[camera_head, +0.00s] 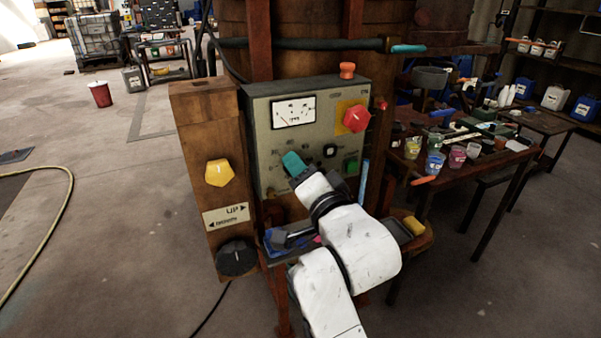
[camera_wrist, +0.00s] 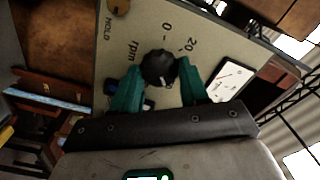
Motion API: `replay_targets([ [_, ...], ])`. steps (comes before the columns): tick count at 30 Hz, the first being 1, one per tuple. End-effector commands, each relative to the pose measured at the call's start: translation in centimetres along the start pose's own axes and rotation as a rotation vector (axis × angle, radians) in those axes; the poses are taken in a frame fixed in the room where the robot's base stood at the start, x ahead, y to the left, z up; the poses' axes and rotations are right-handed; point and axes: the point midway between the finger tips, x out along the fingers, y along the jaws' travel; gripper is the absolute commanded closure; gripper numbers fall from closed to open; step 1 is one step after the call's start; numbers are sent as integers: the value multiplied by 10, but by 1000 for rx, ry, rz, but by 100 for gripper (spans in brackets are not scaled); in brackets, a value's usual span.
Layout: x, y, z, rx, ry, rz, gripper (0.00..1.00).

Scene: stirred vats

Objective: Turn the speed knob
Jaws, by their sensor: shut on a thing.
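The speed knob (camera_wrist: 158,67) is a round black knob on the grey control panel (camera_wrist: 125,35). Marks "0", "20" and "rpm" stand around it in the wrist view. My gripper (camera_wrist: 161,74) has a teal finger on each side of the knob and is shut on it. In the head view the teal fingertips of my gripper (camera_head: 292,163) are at the left middle of the panel (camera_head: 262,130). There the knob is hidden behind my gripper.
On the panel are a gauge (camera_head: 294,111), a red knob (camera_head: 356,118) on yellow and a green button (camera_head: 351,165). A wooden post at left carries a yellow knob (camera_head: 219,173) and a black dial (camera_head: 237,258). A cluttered table (camera_head: 512,157) stands at right. Open floor lies left.

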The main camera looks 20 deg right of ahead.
Motion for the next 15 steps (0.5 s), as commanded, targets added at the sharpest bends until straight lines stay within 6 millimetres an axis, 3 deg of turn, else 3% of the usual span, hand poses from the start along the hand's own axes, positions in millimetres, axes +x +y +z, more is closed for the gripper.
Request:
replay_targets([
  [8,0,1,1,0,-2,3,86],
  [9,0,1,0,0,-2,3,55],
  [15,0,1,0,0,-1,2,36],
])
